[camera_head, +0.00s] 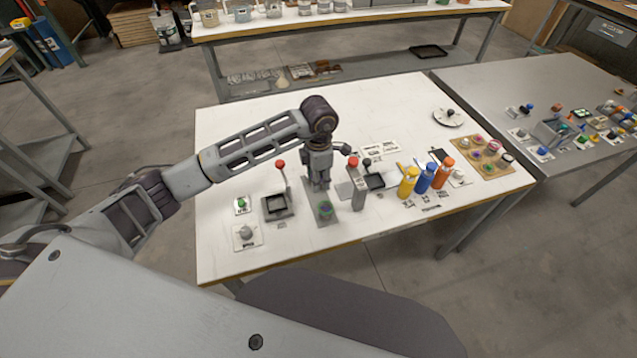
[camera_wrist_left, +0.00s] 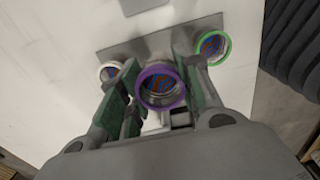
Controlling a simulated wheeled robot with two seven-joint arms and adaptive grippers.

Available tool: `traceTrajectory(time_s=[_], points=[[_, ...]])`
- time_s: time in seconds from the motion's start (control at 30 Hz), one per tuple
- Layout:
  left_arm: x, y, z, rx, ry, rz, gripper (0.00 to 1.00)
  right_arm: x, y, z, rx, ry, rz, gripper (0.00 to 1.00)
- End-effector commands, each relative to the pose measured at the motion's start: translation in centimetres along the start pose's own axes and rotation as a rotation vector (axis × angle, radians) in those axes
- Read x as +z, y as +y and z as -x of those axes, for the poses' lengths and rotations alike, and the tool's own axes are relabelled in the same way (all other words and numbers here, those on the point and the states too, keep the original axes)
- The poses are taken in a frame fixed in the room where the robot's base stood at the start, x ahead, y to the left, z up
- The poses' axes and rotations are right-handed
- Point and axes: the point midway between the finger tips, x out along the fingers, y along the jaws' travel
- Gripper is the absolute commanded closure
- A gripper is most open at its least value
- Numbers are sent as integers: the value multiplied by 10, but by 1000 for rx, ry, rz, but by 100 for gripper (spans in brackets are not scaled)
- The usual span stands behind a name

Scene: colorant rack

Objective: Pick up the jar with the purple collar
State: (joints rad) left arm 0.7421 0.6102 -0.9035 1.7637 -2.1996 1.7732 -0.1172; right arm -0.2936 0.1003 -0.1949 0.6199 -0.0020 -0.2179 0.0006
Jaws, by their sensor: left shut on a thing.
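The jar with the purple collar (camera_wrist_left: 160,88) is between the two fingers of my left gripper (camera_wrist_left: 155,85) in the left wrist view. The gripper is shut on it, and its collar looks larger than those of the jars beside it. A white-collared jar (camera_wrist_left: 110,72) and a green-collared jar (camera_wrist_left: 212,46) stand on either side, on a grey rack plate (camera_wrist_left: 150,44). In the head view my left gripper (camera_head: 319,187) points down over the grey rack (camera_head: 330,222), with one jar (camera_head: 325,209) at its near end. The held jar is hidden there. My right gripper is out of view.
A red-knobbed lever stand (camera_head: 277,206) is left of the rack. A grey post with a red top (camera_head: 357,190) is close on its right. Yellow (camera_head: 408,182), blue (camera_head: 426,178) and orange (camera_head: 444,174) bottles stand farther right. The white table's back left (camera_head: 235,125) is clear.

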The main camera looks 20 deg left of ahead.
Motion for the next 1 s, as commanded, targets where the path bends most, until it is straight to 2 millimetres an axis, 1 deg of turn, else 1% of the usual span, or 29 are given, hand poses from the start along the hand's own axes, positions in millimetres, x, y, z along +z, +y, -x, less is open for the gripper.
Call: traceTrajectory(time_s=[0.2, 0.5, 0.7, 1.0], points=[[0, 0, 16, 1, -2, -2, 90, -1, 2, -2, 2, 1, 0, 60], [0, 0, 30, 1, -1, 0, 90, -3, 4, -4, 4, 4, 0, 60], [0, 0, 34, 1, 0, 0, 90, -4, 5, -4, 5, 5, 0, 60], [0, 0, 36, 0, 0, 0, 90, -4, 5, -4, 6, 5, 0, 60]])
